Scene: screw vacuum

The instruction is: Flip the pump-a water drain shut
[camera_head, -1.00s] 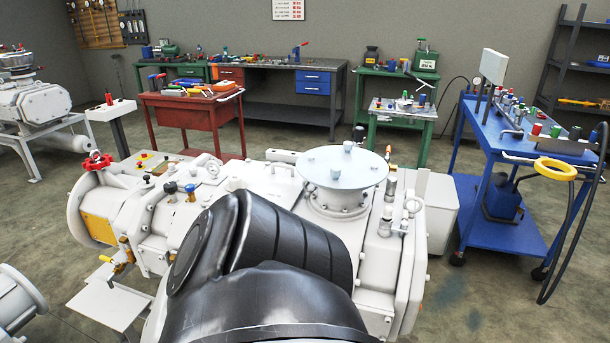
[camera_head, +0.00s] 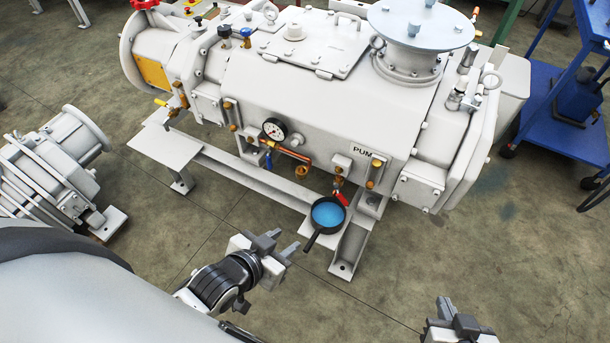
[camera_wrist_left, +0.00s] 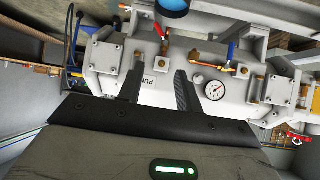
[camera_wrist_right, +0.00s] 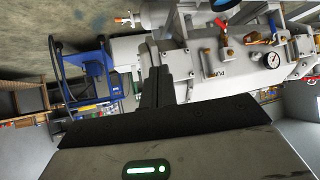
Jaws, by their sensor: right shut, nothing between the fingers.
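The pump (camera_head: 320,90) is a big white machine with cut-off "PUM" lettering on its side. Low on that side is a small brass valve with a red lever (camera_head: 341,198), slanting down to the right beside a black pan of blue water (camera_head: 327,214). The red lever (camera_wrist_left: 133,22) also shows in the left wrist view and the right wrist view (camera_wrist_right: 221,24). My right gripper (camera_head: 462,327) is shut and empty at the bottom edge, away from the pump.
A gauge (camera_head: 273,129), copper pipe and blue-handled valve (camera_head: 268,160) sit left of the red lever. The steel base frame (camera_head: 235,175) runs below. A blue cart (camera_head: 560,140) stands at right, and another machine (camera_head: 55,165) at left. The floor between my grippers is clear.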

